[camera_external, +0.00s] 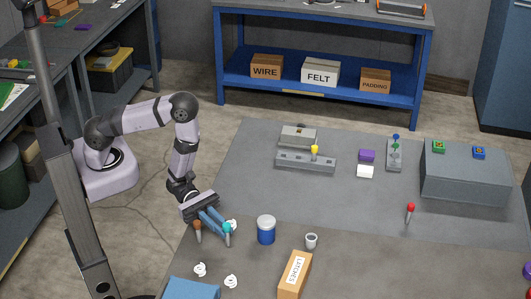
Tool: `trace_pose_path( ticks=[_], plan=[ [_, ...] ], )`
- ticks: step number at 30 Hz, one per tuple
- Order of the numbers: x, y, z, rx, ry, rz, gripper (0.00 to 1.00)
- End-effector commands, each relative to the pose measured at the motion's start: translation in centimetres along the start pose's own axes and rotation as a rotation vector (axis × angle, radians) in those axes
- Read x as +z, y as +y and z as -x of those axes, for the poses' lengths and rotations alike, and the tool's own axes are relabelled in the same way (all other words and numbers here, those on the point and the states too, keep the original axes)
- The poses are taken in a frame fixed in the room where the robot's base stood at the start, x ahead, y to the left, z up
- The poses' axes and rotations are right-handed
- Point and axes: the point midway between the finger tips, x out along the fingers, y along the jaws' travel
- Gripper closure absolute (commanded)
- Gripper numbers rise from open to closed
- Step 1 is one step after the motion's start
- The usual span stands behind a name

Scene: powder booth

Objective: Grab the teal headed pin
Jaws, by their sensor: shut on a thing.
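The teal headed pin (227,228) is at the lower left of the view, with its teal head up and a shaft below. My gripper (223,229) reaches down to it from the upper left, its blue fingers shut on the pin around the head. Part of the pin is hidden by the fingers. Whether its lower end touches the surface I cannot tell.
A brown-orange headed pin (197,229) stands close left of my gripper. A blue jar (266,231) with a white lid, a small cup (311,241) and a LATCHES box (295,275) stand to the right. White crumpled pieces (200,269) lie in front. A red headed pin (410,209) stands far right.

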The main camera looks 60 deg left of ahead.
Motion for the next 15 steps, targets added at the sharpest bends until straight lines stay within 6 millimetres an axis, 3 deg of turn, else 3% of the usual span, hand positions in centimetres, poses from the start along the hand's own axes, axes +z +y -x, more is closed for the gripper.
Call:
trace_pose_path(
  ticks=[15],
  plan=[
    [5.3, 0.0, 0.0, 0.000, -0.002, -0.002, 1.00]
  ],
)
